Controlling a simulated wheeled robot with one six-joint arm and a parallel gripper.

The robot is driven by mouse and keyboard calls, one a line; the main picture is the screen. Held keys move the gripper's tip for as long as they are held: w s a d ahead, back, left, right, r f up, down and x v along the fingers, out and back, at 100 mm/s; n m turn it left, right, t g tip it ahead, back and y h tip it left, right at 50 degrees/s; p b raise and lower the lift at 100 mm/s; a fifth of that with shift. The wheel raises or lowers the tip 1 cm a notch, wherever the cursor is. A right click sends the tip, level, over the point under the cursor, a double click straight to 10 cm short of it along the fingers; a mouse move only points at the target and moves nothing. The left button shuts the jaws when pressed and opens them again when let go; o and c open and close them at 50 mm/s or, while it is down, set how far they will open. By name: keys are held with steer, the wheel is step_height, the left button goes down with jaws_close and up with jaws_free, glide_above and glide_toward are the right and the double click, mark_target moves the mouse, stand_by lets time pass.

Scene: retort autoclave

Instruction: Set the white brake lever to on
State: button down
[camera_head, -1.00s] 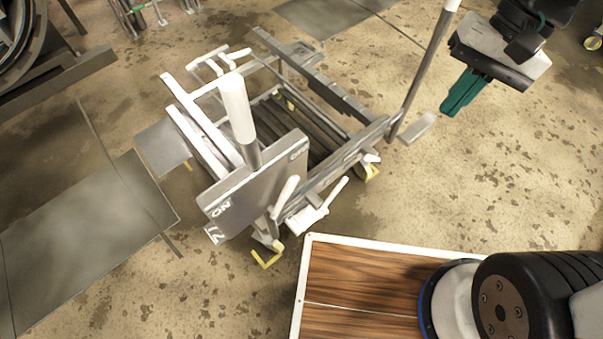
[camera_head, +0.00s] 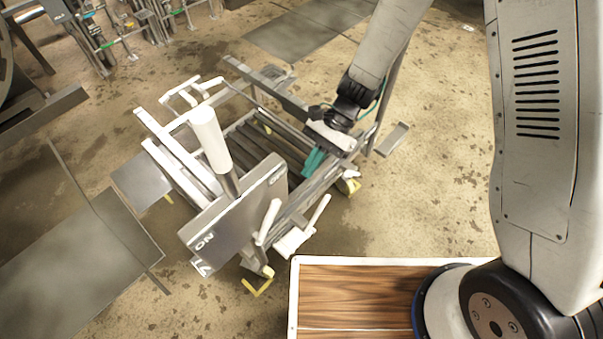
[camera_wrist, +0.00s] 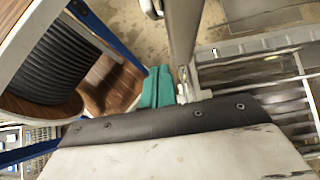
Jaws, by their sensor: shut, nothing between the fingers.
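A grey cart carries an upright plate (camera_head: 232,205) with "ON" at its lower left end. A short white lever (camera_head: 268,222) stands tilted at the plate's right side, nearer its far end than the "ON" mark. My gripper (camera_head: 310,170), with teal fingers, is shut and empty, above the cart's right rail, beyond and apart from both levers. In the wrist view the teal fingers (camera_wrist: 157,88) show beside a metal post; neither lever is clear there.
A grey post (camera_wrist: 183,35) stands close to my fingers. My wood-topped base (camera_head: 350,290) is in front. A grey ramp (camera_head: 75,245) lies left; bare floor (camera_head: 440,170) is at right.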

mark_target(267, 223)
steer(key=s+a+f, duration=0.3)
steer(key=s+a, duration=0.3)
steer(key=s, duration=0.1)
steer(key=shift+s+f, duration=0.15)
steer(key=shift+f, duration=0.1)
steer(key=shift+r, duration=0.1)
